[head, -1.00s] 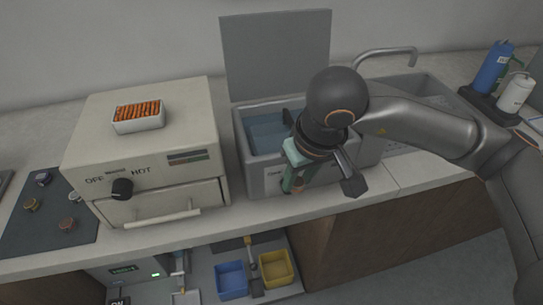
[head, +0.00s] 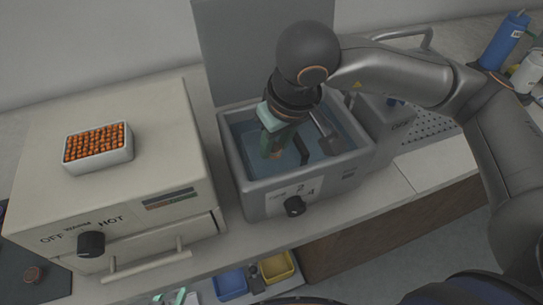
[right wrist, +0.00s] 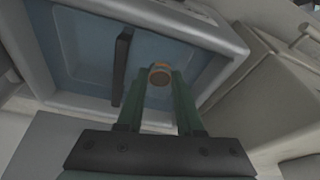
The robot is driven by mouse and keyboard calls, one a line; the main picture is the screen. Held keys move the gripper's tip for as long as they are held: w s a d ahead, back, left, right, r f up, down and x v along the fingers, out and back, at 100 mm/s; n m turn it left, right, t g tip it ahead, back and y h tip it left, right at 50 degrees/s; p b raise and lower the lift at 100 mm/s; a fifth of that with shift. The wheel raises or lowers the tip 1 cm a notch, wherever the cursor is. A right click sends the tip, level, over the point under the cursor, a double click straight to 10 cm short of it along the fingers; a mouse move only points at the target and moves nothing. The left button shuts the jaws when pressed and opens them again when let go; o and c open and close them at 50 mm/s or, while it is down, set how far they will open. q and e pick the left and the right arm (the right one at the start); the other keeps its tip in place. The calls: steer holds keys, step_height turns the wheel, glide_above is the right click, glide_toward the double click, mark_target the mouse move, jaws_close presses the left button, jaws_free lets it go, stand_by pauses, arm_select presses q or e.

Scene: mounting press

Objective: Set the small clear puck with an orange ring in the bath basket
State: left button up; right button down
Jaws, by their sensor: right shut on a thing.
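My right gripper (head: 273,150) is over the open grey bath (head: 262,207), its fingers pointing down inside the rim. In the right wrist view the green fingers (right wrist: 160,88) are shut on the small puck with an orange ring (right wrist: 159,75). The puck is mostly hidden by the fingers in the head view. The bath holds bluish water. A dark upright bar, perhaps part of the basket, stands in the bath in the right wrist view (right wrist: 122,66), just left of the puck. The basket's floor cannot be made out. My left gripper is not in view.
The bath's raised lid (head: 235,50) stands behind it. A cream oven (head: 110,190) with a white tray of orange pieces (head: 98,160) on top is at left. A sink with a perforated drainer (head: 430,128) and bottles (head: 505,40) are at right. Blue and yellow bins sit below.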

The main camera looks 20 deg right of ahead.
mark_target(277, 159)
steer(key=shift+f, duration=3.05)
steer(key=shift+f, duration=0.15)
steer(key=c, duration=0.8)
jaws_free()
steer(key=shift+c, duration=0.2)
steer(key=shift+r, duration=0.45)
steer(key=v, duration=1.1)
steer(key=shift+s+r, duration=0.2)
steer(key=shift+s, duration=0.05)
